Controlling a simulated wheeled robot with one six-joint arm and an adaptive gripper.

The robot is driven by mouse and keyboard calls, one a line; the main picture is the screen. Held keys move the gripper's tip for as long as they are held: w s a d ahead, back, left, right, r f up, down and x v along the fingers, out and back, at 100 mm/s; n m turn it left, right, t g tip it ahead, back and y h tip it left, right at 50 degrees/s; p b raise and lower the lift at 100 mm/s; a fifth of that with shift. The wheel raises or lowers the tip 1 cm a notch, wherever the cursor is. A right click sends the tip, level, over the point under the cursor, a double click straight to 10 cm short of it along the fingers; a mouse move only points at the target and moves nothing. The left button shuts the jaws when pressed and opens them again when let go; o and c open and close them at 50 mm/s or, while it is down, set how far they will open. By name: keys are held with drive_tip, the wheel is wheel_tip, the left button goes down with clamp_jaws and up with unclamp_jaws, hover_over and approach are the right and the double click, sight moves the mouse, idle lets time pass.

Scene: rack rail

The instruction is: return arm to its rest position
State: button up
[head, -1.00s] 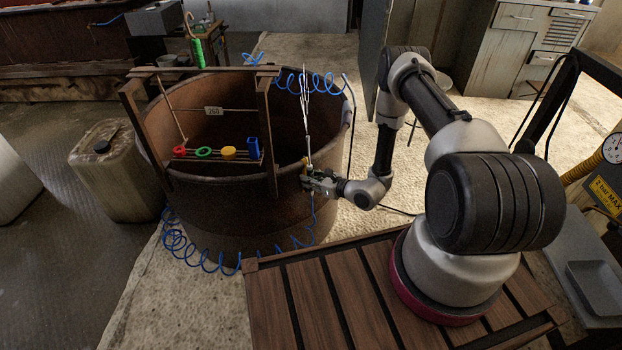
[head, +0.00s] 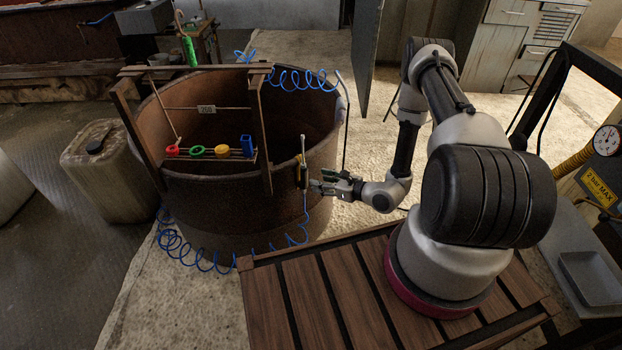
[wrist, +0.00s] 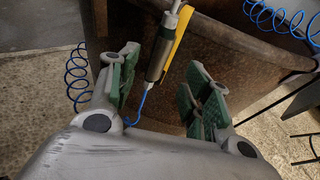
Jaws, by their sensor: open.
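My gripper (head: 322,184) is at the right outer side of the large rusty tub (head: 240,212), pointing left. In the wrist view its green-padded fingers (wrist: 160,92) stand wide apart with nothing clamped between them. A slim metal tool (head: 302,165) with a yellow part hangs upright at the tub's rim, just left of the fingertips. In the wrist view the tool (wrist: 163,50) lies beyond the fingers, apart from them, with a blue hose at its lower end. My arm bends down from its base on the slatted platform.
A wooden rack (head: 187,72) stands over the tub, holding red, green, yellow and blue pieces. A coiled blue hose (head: 200,255) loops around the tub's front. A thin post (head: 347,130) stands behind my gripper. A jerrycan (head: 105,178) is at left. The slatted platform (head: 320,290) is clear in front.

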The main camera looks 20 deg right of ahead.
drive_tip(key=s+a+r+n+g+y, duration=0.2)
drive_tip(key=s+g+y, duration=0.15)
drive_tip(key=s, duration=0.75)
drive_tip(key=s+d+r+n+g+y, duration=0.1)
drive_tip(key=s+r+n+g+y, duration=0.1)
drive_tip(key=s+r+n+g, duration=1)
drive_tip(key=s+d+r+n+h, duration=0.1)
drive_tip(key=d+r+n+h, duration=0.3)
drive_tip(key=r, duration=0.3)
drive_tip(key=s+d+r+n+t+h, duration=0.1)
drive_tip(key=d+r+n+h, duration=0.3)
drive_tip(key=r, duration=0.4)
drive_tip(key=s+d+r+n+h, duration=0.1)
drive_tip(key=d+r+n+h, duration=0.3)
drive_tip(key=r, duration=0.3)
wheel_tip(320, 180, up, 14)
drive_tip(key=s+n+t+h, duration=0.2)
drive_tip(key=t, duration=0.5)
drive_tip(key=shift+n, duration=0.4)
drive_tip(key=shift+r, duration=0.1)
